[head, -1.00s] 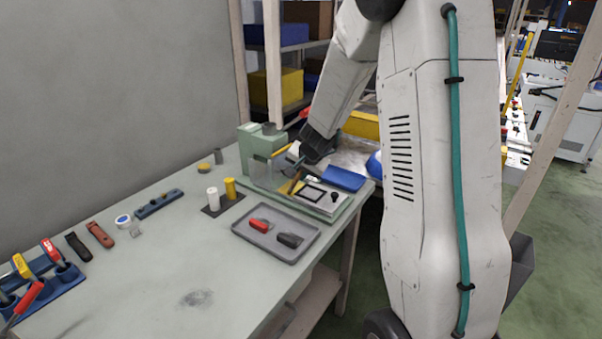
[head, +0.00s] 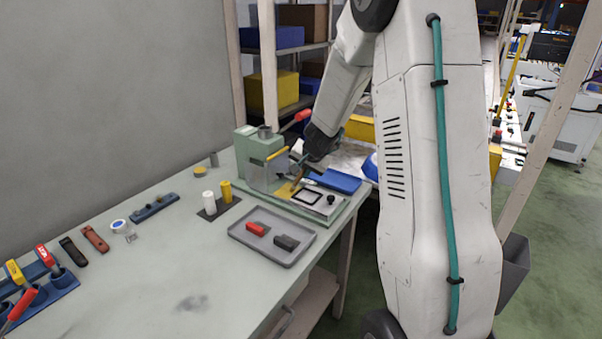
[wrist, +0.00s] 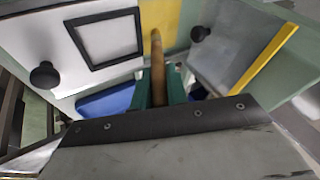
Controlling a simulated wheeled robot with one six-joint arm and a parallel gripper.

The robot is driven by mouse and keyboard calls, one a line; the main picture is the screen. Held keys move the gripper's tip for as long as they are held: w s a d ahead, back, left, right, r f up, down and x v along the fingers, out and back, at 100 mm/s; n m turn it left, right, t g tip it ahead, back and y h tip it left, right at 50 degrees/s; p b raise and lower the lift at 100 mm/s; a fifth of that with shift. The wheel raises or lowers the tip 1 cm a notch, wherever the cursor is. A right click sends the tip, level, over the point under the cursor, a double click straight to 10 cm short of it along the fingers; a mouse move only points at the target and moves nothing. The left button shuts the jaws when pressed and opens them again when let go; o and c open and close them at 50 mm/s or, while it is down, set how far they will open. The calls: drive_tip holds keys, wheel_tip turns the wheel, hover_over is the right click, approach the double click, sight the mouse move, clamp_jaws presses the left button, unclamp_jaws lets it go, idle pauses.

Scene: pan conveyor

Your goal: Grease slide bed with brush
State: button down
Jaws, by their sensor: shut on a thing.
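My gripper (head: 304,168) is at the green press-like machine (head: 262,150) on the bench. In the wrist view its green fingers (wrist: 158,92) are shut on a brush, whose wooden handle (wrist: 158,62) points at a yellow strip, the slide bed (wrist: 160,18). The brush's bristles cannot be made out, nor whether they touch the bed. In the head view the yellow bed (head: 286,190) lies beside a pale plate (head: 322,203) with a black square frame. The wrist view shows this plate (wrist: 66,35) with a black knob (wrist: 44,74) on its left.
A blue block (head: 336,181) lies behind the plate. A grey tray (head: 270,260) with red and dark pieces stands in front. White (head: 208,203) and yellow (head: 226,191) cylinders stand on a dark mat. Clamps are at the far left; the bench middle is clear.

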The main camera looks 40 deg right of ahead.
drive_tip(key=shift+w+d, duration=0.25)
drive_tip(key=shift+d, duration=0.45)
drive_tip(key=shift+w+d, duration=0.25)
drive_tip(key=shift+d, duration=0.45)
drive_tip(key=shift+r, duration=0.15)
drive_tip(key=shift+r, duration=0.4)
drive_tip(key=shift+r, duration=0.15)
wheel_tip(320, 180, up, 9)
idle(0.7)
